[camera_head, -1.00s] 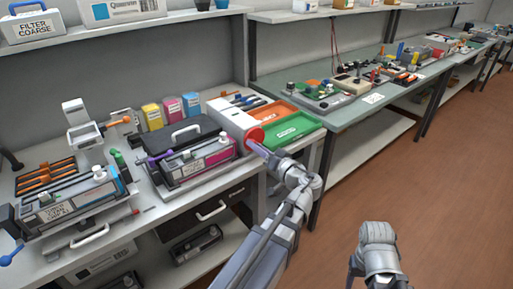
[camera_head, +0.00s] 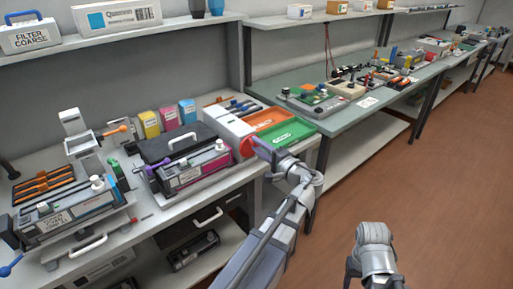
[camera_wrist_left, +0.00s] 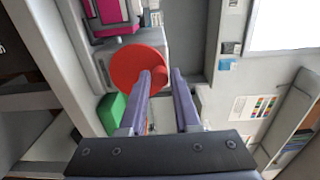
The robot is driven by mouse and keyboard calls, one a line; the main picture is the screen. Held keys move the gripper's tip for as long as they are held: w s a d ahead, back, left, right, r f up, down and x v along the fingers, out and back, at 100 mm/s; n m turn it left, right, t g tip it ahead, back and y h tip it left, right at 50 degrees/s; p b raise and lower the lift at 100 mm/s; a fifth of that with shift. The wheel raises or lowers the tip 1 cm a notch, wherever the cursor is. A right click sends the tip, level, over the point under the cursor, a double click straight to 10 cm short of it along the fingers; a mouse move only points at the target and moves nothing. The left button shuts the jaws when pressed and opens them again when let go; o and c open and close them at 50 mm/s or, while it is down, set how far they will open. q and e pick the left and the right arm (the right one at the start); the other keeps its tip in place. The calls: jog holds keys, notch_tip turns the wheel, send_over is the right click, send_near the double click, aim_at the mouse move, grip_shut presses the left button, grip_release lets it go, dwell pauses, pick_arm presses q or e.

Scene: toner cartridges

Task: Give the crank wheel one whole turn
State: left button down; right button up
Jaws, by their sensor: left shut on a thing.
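The crank wheel (camera_head: 246,146) is a red disc on the end of a pale grey box unit at the bench's front edge. It also shows in the left wrist view (camera_wrist_left: 132,66) as a large red disc. My left gripper (camera_head: 262,148) is at the wheel's right side, its purple-grey fingers pointing at its face. In the left wrist view the fingers (camera_wrist_left: 168,74) are close together at the wheel's right rim, shut on the wheel's handle, which they mostly hide. My right arm (camera_head: 376,250) hangs over the floor at the bottom; its fingers are not clear.
Green (camera_head: 288,135) and orange (camera_head: 268,117) trays lie right of the wheel's unit. A printer-like unit with a magenta cartridge (camera_head: 190,175) stands to its left. A second bench (camera_head: 345,110) extends right. The floor (camera_head: 430,190) in front is clear.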

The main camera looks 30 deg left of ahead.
pick_arm(q)
jog(key=shift+w+d+m, duration=0.15)
jog(key=shift+w+m, duration=0.2)
jog(key=shift+m, duration=0.7)
jog(key=shift+w+d+m, duration=0.1)
jog(key=shift+w+m, duration=0.2)
jog(key=shift+m, duration=0.75)
jog(key=c, duration=0.6)
grip_release()
jog(key=shift+c, duration=0.2)
jog(key=shift+d, duration=0.1)
jog(key=v, duration=0.7)
jog(key=shift+d, duration=0.35)
jog(key=shift+s, duration=0.15)
